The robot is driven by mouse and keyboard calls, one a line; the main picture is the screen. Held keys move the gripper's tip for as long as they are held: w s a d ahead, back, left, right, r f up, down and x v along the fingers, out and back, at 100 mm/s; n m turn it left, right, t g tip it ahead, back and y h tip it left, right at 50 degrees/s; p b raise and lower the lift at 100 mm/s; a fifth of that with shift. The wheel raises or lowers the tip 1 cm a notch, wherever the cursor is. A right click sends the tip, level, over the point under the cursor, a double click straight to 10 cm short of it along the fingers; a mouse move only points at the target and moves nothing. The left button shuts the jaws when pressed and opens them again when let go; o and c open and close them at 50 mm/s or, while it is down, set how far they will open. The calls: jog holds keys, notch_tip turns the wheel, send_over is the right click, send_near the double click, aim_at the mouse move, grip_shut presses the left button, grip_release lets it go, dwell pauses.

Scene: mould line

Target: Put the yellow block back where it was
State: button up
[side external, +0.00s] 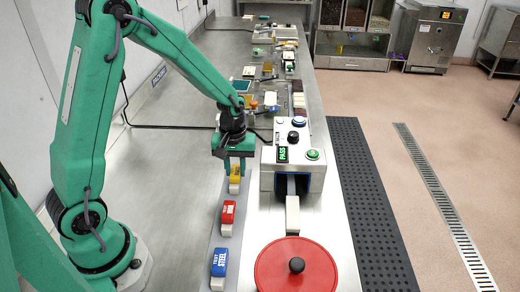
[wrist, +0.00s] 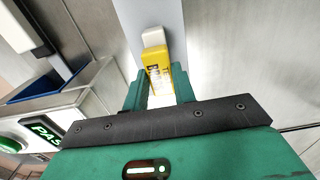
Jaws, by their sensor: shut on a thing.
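The yellow block (side external: 235,172) has a white end and stands in line with the other blocks on a grey strip (side external: 212,245). My gripper (side external: 236,172) is over it, pointing down, with its fingers shut on it. In the wrist view the yellow block (wrist: 157,72) sits between the green fingertips of my gripper (wrist: 158,90), with dark lettering on its face and a white end sticking out. I cannot tell whether the block touches the strip.
A red block (side external: 228,213) and a blue block (side external: 219,262) marked "TEST STEEL" stand nearer on the strip. Trays and small items lie farther back.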

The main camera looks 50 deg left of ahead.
aim_at(236, 171)
jog(key=o, duration=1)
jog(key=shift+o, duration=0.2)
notch_tip(236, 171, up, 12)
jog(key=shift+r, duration=0.15)
dwell(0.4)
